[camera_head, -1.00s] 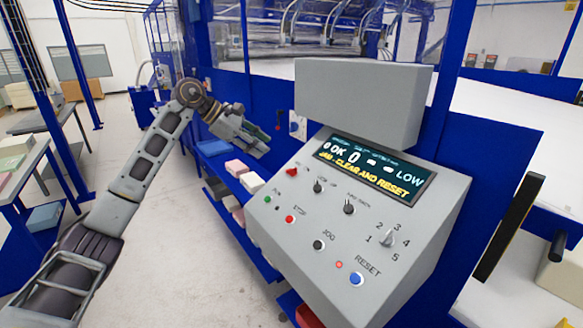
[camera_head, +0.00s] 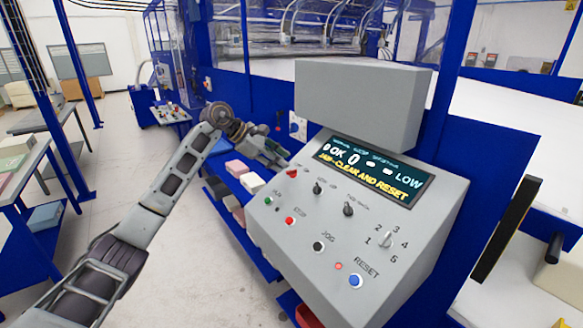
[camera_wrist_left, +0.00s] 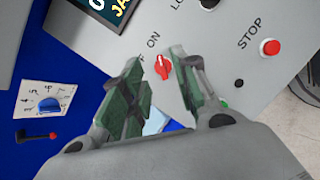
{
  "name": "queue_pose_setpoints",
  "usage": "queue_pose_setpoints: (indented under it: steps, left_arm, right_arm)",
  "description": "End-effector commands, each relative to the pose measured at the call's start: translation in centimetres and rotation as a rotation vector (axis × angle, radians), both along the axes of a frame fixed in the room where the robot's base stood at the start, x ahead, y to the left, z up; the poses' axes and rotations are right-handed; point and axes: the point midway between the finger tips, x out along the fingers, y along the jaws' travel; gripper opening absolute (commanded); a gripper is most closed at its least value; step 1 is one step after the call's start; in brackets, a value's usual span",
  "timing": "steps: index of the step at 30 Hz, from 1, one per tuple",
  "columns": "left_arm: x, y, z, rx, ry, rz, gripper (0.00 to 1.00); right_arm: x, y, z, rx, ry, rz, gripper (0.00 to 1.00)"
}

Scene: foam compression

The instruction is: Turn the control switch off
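The control switch is a small red knob (camera_head: 293,173) at the upper left of the sloped grey control panel (camera_head: 330,262). In the left wrist view the red knob (camera_wrist_left: 163,67) sits below the word ON, with another label partly hidden by a finger. I cannot tell clearly which way the knob points. My left gripper (camera_head: 284,161) is just above and left of the knob in the head view. In the left wrist view its green-padded fingers (camera_wrist_left: 158,57) are apart, with the knob showing between their tips and nothing held. My right gripper is out of view.
A red STOP button (camera_wrist_left: 270,47) and a green button (camera_wrist_left: 239,83) are close to the knob. A blue dial (camera_wrist_left: 38,105) and a red-tipped lever (camera_wrist_left: 36,136) are at left. A display (camera_head: 372,168) and a grey box (camera_head: 358,100) rise behind the controls.

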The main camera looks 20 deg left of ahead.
Motion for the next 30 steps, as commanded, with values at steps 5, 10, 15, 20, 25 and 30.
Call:
queue_pose_setpoints:
  steps: [5, 10, 15, 20, 25, 30]
  left_arm:
    - [0.9, -1.5, -1.4, -0.003, 0.002, -0.001, 0.30]
    - [1.8, -2.6, -2.6, -0.002, 0.001, -0.001, 0.30]
    - [2.2, -3.3, -3.5, -0.001, 0.001, 0.000, 0.30]
    - [2.4, -3.5, -3.8, 0.000, 0.001, 0.001, 0.30]
    - [2.5, -3.5, -3.9, 0.000, 0.000, 0.000, 0.30]
    - [2.5, -3.5, -3.8, 0.000, 0.000, 0.000, 0.21]
  right_arm:
    - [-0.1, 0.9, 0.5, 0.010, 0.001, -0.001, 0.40]
    - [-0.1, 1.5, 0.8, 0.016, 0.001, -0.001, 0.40]
    - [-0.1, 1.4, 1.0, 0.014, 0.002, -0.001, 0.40]
    - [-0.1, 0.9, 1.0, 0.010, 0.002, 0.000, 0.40]
    - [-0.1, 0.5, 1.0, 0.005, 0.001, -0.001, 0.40]
    - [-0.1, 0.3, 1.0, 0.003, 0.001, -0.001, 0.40]
